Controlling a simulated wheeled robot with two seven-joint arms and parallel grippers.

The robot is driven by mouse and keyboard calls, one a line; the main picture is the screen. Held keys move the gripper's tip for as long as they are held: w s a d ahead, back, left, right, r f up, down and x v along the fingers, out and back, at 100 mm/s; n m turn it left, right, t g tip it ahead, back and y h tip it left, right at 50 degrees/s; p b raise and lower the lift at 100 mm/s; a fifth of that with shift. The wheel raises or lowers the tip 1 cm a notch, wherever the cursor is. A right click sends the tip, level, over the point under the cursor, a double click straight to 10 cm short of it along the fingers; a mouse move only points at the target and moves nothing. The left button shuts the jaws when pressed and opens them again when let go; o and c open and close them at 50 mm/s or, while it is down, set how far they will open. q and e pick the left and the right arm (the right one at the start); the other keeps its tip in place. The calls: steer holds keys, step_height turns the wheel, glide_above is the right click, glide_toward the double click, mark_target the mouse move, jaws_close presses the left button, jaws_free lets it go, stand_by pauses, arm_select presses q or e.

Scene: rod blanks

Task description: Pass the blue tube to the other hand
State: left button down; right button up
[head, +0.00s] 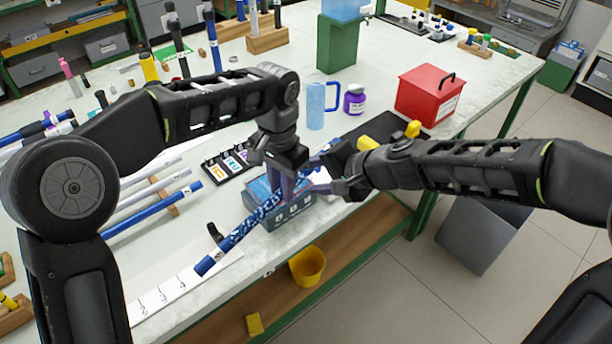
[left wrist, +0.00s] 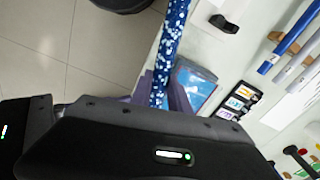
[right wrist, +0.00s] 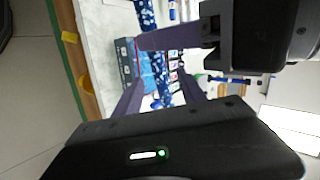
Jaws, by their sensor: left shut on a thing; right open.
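The blue tube (head: 240,235), speckled with white and with a plain blue lower end, slants through the air above the front of the bench. My left gripper (head: 286,188) is shut on it towards its upper part; the grip also shows in the left wrist view (left wrist: 164,92). My right gripper (head: 326,178) is open close to the right of the left one, near the tube's upper end. In the right wrist view the tube (right wrist: 147,14) runs down past the left fingers to between the open right fingers (right wrist: 160,98). Contact with the right fingers cannot be told.
A grey-blue box (head: 290,216) stands on the bench edge below the grippers. A black tray of cards (head: 228,166), a light blue mug (head: 316,104), a purple jar (head: 354,99) and a red box (head: 428,93) stand behind. A yellow bucket (head: 307,267) sits on the lower shelf.

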steer(key=shift+x, duration=1.25)
steer(key=shift+c, duration=0.3)
jaws_close()
arm_select(q)
steer(key=c, duration=1.2)
jaws_free()
steer(key=shift+o, duration=0.2)
